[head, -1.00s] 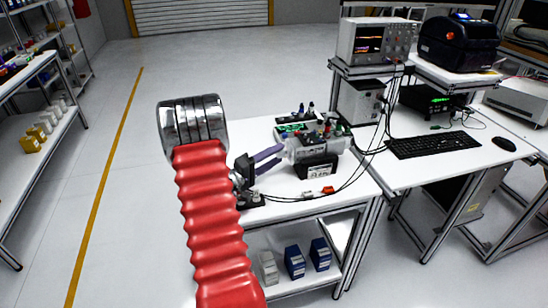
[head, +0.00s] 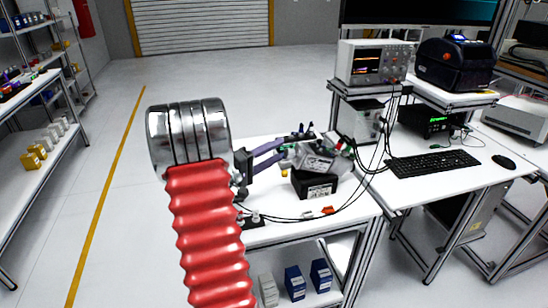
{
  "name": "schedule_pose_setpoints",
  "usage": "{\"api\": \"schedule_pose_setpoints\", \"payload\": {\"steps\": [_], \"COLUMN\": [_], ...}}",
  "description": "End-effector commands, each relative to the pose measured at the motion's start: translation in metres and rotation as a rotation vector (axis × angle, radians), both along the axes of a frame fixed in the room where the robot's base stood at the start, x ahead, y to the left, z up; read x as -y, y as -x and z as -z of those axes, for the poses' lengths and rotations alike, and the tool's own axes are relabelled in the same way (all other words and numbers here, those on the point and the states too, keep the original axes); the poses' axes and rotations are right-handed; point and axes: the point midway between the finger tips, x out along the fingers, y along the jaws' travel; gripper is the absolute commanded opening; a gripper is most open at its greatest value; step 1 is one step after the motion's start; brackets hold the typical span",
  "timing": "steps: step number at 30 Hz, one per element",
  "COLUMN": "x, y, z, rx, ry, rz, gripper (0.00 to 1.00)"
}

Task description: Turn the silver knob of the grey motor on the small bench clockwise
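My gripper (head: 287,150) has two purple fingers and reaches right over the small bench (head: 345,225). Its fingers stand apart. Their tips are at the left side of a tilted grey boxy cluster (head: 320,162); I cannot tell if they touch it or have something between them. The cluster sits above a black labelled box (head: 314,186), with dark, red and green small parts around it. I cannot tell whether this cluster holds the grey motor, and no silver knob shows clearly. A dark plate with small silver pieces (head: 252,219) lies at the bench's front left, partly behind my arm.
Dark cables (head: 350,205) run across the bench to the right-hand desk (head: 445,182). A small orange-red part (head: 328,210) lies near the front edge. An oscilloscope (head: 372,62) stands behind on the right. The floor left of the bench is clear.

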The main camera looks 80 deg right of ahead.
Motion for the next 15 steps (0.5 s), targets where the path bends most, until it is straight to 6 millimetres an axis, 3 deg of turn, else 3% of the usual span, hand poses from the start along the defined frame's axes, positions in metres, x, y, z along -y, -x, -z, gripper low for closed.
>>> {"api": "schedule_pose_setpoints", "payload": {"steps": [15], "x": [-0.0087], "y": [-0.0079], "z": [0.0011], "rx": [-0.001], "ry": [0.001], "rz": [-0.002], "gripper": [0.45]}}
